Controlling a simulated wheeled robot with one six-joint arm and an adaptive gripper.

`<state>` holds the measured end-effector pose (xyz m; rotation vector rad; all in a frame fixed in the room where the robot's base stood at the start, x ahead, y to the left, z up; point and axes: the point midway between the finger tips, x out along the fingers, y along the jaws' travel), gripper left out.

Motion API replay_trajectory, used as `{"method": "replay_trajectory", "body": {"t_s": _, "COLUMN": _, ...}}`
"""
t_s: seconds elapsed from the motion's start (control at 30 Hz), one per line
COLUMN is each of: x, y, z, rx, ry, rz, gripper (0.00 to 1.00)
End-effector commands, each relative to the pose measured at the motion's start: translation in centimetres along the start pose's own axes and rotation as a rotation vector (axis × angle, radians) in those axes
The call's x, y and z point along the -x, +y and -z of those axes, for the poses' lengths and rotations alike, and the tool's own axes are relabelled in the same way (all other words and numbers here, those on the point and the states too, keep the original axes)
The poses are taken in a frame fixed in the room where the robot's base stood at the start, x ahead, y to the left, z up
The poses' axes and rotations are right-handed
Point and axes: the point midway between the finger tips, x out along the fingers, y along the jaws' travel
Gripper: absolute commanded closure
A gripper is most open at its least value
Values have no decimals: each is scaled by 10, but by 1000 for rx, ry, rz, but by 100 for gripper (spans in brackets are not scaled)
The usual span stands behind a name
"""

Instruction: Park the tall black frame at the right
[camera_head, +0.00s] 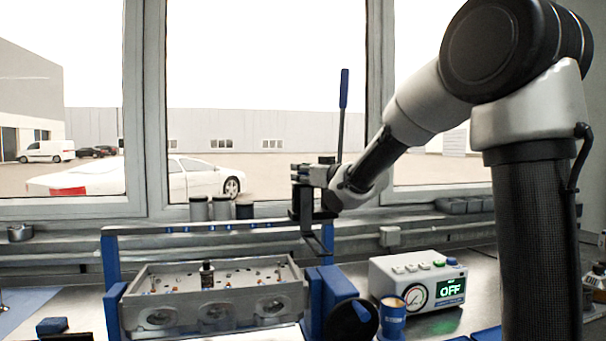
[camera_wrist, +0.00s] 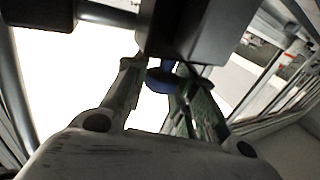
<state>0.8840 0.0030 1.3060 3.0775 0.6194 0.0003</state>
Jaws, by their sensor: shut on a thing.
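The tall black frame (camera_head: 303,200) hangs upright in my gripper (camera_head: 318,177) in the head view, above the right end of the cylinder head. A lever with a blue handle (camera_head: 344,90) rises above it. In the wrist view, the frame's dark body (camera_wrist: 205,30) fills the top, in front of my gripper's fingers (camera_wrist: 158,75). A blue round part (camera_wrist: 162,79) shows between the fingers. My gripper is shut on the frame. The frame's lower end is in the air near the blue stand, and whether it touches anything is unclear.
A cylinder head (camera_head: 215,303) sits in a blue stand (camera_head: 111,262), with a dark cylindrical part (camera_head: 207,274) on top. To the right are a grey box (camera_head: 417,285) reading OFF and a blue cup (camera_head: 392,321). Jars (camera_head: 221,208) stand behind by the window.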

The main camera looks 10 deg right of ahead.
Motion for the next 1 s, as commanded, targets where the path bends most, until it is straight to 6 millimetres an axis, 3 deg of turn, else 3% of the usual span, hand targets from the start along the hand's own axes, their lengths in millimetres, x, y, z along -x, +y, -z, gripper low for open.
{"method": "replay_trajectory", "body": {"t_s": 0.03, "x": 1, "y": 4, "z": -1, "rx": -3, "ry": -2, "rz": -9, "gripper": 100}}
{"method": "replay_trajectory", "body": {"t_s": 0.07, "x": 1, "y": 4, "z": -1, "rx": -3, "ry": -2, "rz": -9, "gripper": 70}}
{"method": "replay_trajectory", "body": {"t_s": 0.17, "x": 1, "y": 4, "z": -1, "rx": -3, "ry": -1, "rz": -9, "gripper": 53}}
{"method": "replay_trajectory", "body": {"t_s": 0.57, "x": 8, "y": 3, "z": 0, "rx": -1, "ry": 0, "rz": -6, "gripper": 53}}
{"method": "replay_trajectory", "body": {"t_s": 1.0, "x": 97, "y": 4, "z": 0, "rx": -1, "ry": 0, "rz": -9, "gripper": 53}}
